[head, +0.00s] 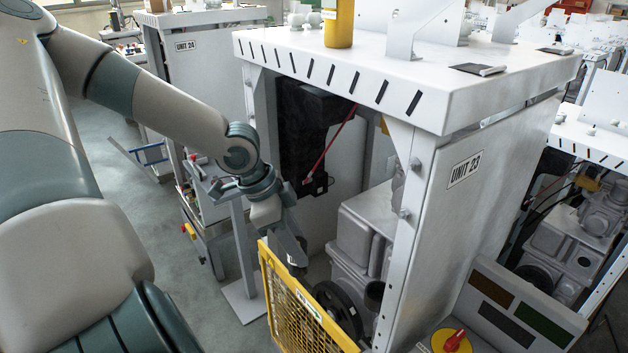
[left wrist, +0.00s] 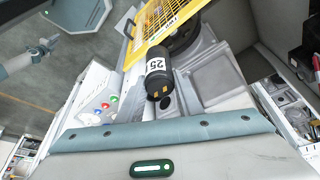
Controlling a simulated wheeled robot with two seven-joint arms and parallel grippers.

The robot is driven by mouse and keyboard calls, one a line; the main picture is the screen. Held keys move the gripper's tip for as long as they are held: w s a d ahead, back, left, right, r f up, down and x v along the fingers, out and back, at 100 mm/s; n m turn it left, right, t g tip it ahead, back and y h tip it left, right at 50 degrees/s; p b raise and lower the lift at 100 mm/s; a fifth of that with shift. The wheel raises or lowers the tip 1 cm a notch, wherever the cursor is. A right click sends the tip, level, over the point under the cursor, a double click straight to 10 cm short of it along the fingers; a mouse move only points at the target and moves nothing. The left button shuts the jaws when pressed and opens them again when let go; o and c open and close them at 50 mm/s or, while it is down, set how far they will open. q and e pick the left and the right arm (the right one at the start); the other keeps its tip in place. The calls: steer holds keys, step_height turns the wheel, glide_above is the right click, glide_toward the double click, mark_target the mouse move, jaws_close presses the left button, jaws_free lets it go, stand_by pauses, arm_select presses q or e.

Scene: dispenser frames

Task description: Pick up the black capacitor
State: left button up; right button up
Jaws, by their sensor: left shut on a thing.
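My left gripper (head: 292,255) points down at the open front of the unit, just behind the yellow guard. In the head view the gripper and guard hide most of the capacitor. My right gripper is out of view.
A yellow mesh guard (head: 290,305) stands at the frame's front, beside a black wheel (head: 338,305) and grey machinery (head: 362,240). The Unit 23 side panel (head: 455,220) and the white top (head: 400,75) bound the space. A black box (head: 305,130) hangs at the back.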

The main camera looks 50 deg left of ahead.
arm_select(q)
steer(key=shift+s+a, duration=0.8)
steer(key=shift+a, duration=0.15)
